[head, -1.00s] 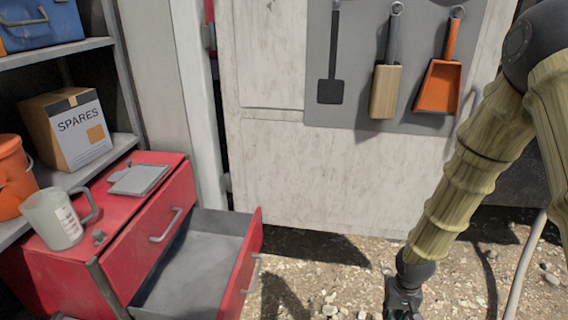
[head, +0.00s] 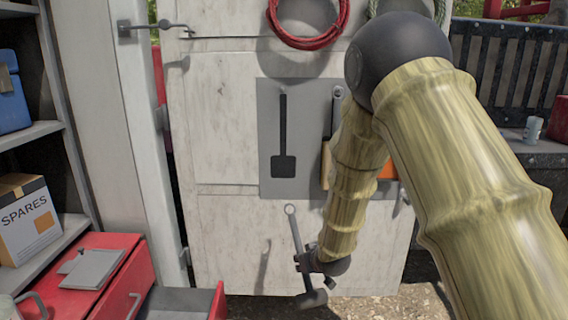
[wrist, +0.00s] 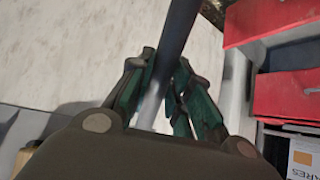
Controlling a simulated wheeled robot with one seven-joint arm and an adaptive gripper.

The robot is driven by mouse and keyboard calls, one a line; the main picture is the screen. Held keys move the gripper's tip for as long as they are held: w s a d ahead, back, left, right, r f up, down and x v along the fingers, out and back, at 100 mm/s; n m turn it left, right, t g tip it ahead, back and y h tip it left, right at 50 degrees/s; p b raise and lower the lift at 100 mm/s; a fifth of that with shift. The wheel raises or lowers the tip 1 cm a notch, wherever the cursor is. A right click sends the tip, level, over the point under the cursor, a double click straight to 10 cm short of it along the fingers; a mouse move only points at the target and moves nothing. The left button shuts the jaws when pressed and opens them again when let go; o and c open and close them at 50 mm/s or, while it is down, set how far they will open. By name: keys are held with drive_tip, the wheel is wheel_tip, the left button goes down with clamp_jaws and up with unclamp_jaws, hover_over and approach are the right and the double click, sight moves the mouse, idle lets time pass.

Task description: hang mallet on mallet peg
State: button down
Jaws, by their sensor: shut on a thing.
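In the wrist view, the fingers (wrist: 170,95) are shut around the grey handle (wrist: 178,30). A dark mallet-like outline (head: 283,165) marks the left of the grey tool board (head: 268,120), above and slightly left of the mallet. The mallet is clear of the board.
A wooden-headed tool and an orange scoop (head: 386,171) hang right of the outline, partly hidden by my arm. A red hose coil (head: 308,42) hangs above. A red cabinet (head: 130,265) with an open drawer and a shelf with a SPARES box (head: 28,220) stand left.

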drive_tip(key=w+a+r+t+y+p, duration=0.1)
drive_tip(key=w+r, duration=0.1)
drive_tip(key=r, duration=0.2)
drive_tip(key=w+a+r+t+y+p, duration=0.1)
drive_tip(key=w+r, duration=0.1)
drive_tip(key=r, duration=0.3)
drive_tip(key=w+a+r+n+t+p, duration=0.1)
drive_tip(key=w+r+p, duration=0.1)
drive_tip(key=r, duration=0.3)
drive_tip(key=shift+w+a+r+t+y, duration=0.1)
drive_tip(key=shift+w+r+t+y, duration=0.1)
drive_tip(key=shift+t+y, duration=0.2)
drive_tip(key=w+a+r+t+y+p, duration=0.1)
drive_tip(key=w+r+t+p, duration=0.1)
drive_tip(key=r, duration=0.7)
drive_tip(key=w+a+r+t+y+p, duration=0.1)
drive_tip(key=w+a+r+y+p, duration=0.15)
drive_tip(key=r, duration=0.75)
drive_tip(key=shift+n+h, duration=0.4)
drive_tip(key=shift+h, duration=0.05)
drive_tip(key=shift+w+d+f, duration=0.15)
drive_tip(key=shift+w+f, duration=0.2)
drive_tip(key=shift+w, duration=1.25)
drive_tip(key=shift+w+d+f, duration=0.2)
drive_tip(key=shift+w+f, duration=0.2)
drive_tip(key=shift+w, duration=1.2)
drive_tip(key=shift+w+d+f, duration=0.15)
drive_tip(key=shift+w+f, duration=0.2)
drive_tip(key=shift+w, duration=1.25)
